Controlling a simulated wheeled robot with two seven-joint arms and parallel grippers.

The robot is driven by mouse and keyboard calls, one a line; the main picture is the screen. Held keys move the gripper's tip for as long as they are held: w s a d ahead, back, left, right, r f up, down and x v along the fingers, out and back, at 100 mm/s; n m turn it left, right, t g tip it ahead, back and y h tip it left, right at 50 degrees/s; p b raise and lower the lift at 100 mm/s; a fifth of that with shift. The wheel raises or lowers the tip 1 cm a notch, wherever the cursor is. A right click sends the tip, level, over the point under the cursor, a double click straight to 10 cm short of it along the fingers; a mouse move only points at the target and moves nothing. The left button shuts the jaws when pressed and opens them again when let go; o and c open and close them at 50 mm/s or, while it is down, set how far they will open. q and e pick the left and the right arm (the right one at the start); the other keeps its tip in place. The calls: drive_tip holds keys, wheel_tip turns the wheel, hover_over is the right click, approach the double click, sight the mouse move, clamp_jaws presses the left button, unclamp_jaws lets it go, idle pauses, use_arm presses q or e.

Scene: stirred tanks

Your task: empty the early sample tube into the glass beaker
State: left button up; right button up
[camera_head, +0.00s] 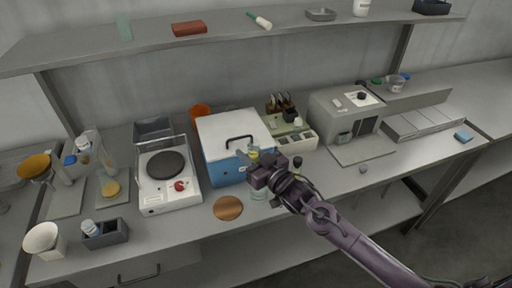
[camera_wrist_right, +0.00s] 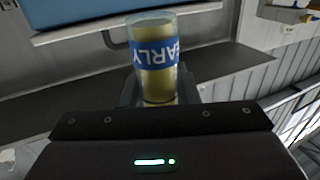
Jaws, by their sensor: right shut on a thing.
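The early sample tube (camera_wrist_right: 155,62) is a clear cylinder with yellowish contents and a blue band lettered "EARLY". My right gripper (camera_wrist_right: 158,98) is shut on its lower part, and the tube stands nearly upright in the wrist view. In the head view the right gripper (camera_head: 258,168) is at the front of the blue box, with a bit of yellow of the tube (camera_head: 254,155) showing above it. A clear glass vessel, probably the glass beaker (camera_head: 258,193), shows partly below the gripper, mostly hidden by it. My left gripper is not in view.
A blue box with a white lid (camera_head: 222,128) stands just behind the right gripper. A hot plate (camera_head: 168,178) is to its left and a round brown mat (camera_head: 228,208) lies in front. A grey instrument (camera_head: 340,118) stands to the right. A shelf (camera_head: 225,34) runs above.

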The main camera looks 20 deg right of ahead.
drive_tip(key=shift+f+m+b, duration=0.35)
drive_tip(key=shift+m+b, duration=0.05)
drive_tip(key=shift+m, duration=0.1)
drive_tip(key=shift+f, duration=0.1)
use_arm(q)
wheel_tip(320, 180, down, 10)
drive_tip(key=b, duration=0.8)
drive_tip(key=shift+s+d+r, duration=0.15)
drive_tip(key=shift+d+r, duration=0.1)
use_arm(e)
drive_tip(key=shift+s+a+f+m+t+h, duration=0.1)
drive_tip(key=shift+a+f+m+t+h, duration=0.55)
drive_tip(key=shift+m, duration=3.3)
drive_tip(key=shift+s+a+f+m+t+h, duration=0.15)
drive_tip(key=shift+m+t+h, duration=0.9)
drive_tip(key=shift+m, duration=2.95)
drive_tip(key=shift+w+a+f+m+t+h, duration=0.1)
drive_tip(key=shift+a+f+m+t+h, duration=0.7)
drive_tip(key=shift+m, duration=3.15)
drive_tip(key=shift+d+r+g+h, duration=0.3)
drive_tip(key=shift+r+g+h, duration=0.1)
drive_tip(key=shift+r, duration=0.1)
